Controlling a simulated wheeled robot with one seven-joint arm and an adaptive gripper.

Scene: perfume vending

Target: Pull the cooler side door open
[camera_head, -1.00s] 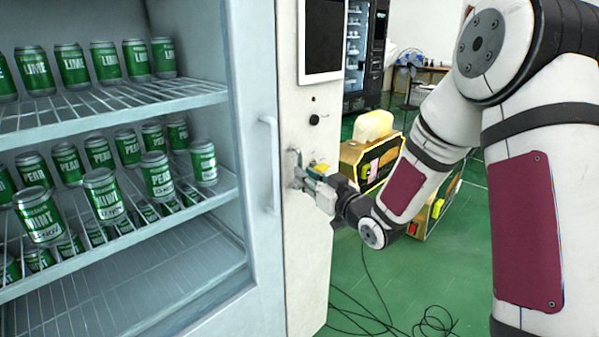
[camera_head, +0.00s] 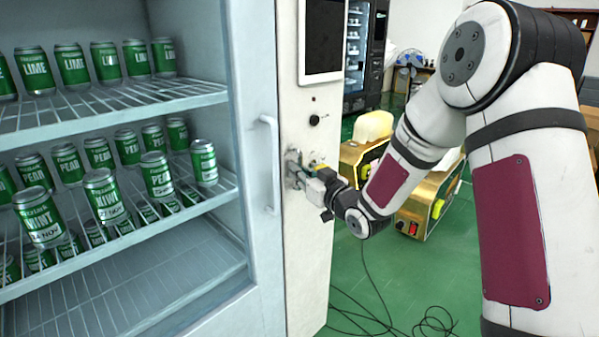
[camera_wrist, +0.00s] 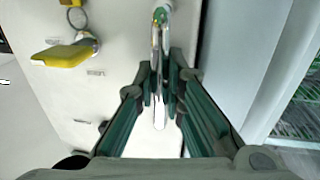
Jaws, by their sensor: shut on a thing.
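The cooler side door is the narrow cream panel (camera_head: 305,255) to the right of the cooler's can compartment. It looks closed. A small metal handle (camera_wrist: 158,112) on it runs between my fingers in the wrist view. My gripper (camera_wrist: 159,88) is shut on this handle, with one dark green-grey finger on each side. In the head view my gripper (camera_head: 304,172) meets the panel at about mid-height, and it partly hides the handle there.
A yellow-tabbed fitting (camera_wrist: 62,55) sticks out beside the handle. A pale vertical bar handle (camera_head: 270,165) is on the cooler front, left of my gripper. A screen (camera_head: 322,36) and knob (camera_head: 314,119) are above. A gold machine (camera_head: 425,205) stands behind my arm. Cables (camera_head: 360,318) lie on the green floor.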

